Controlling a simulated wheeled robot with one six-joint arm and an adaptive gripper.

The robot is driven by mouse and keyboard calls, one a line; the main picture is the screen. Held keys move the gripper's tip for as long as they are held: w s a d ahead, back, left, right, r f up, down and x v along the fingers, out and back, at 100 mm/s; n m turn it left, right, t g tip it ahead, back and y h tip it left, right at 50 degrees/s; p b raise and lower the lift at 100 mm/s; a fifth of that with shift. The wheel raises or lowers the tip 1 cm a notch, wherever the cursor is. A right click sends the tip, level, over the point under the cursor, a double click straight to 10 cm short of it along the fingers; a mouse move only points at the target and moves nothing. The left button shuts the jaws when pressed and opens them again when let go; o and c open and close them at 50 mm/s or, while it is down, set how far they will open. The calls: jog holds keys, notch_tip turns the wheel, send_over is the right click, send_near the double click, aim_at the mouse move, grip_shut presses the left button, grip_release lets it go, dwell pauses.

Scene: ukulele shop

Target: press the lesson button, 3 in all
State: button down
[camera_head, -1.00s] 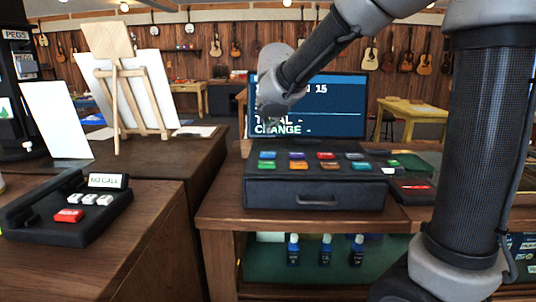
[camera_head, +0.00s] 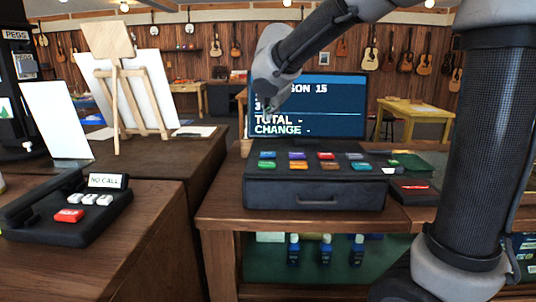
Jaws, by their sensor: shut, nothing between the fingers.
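A black cash register (camera_head: 315,192) stands on the wooden counter, with two rows of small coloured keys on its sloping top. The keys include a red one (camera_head: 326,155), a purple one (camera_head: 297,155) and an orange one (camera_head: 298,166); their labels are too small to read, so I cannot tell which is the lesson button. The screen (camera_head: 330,105) behind it shows "SON 15" with its start covered, a partly hidden "3", "TOTAL -" and "CHANGE -". My gripper (camera_head: 271,106) is shut and empty, raised above the left side of the keys, in front of the screen.
A black phone (camera_head: 75,220) with a red button and a "NO CALL" sign stands on the left counter. A card reader (camera_head: 412,188) sits right of the register. An easel (camera_head: 122,95) stands at the back left. Bottles (camera_head: 326,250) stand on the shelf below.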

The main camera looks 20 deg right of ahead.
aim_at(271, 153)
jog(key=shift+f, duration=4.45)
jog(key=shift+f, duration=0.15)
jog(key=shift+f, duration=0.25)
jog(key=shift+f, duration=0.45)
jog(key=shift+r, duration=0.9)
jog(key=shift+r, duration=2.5)
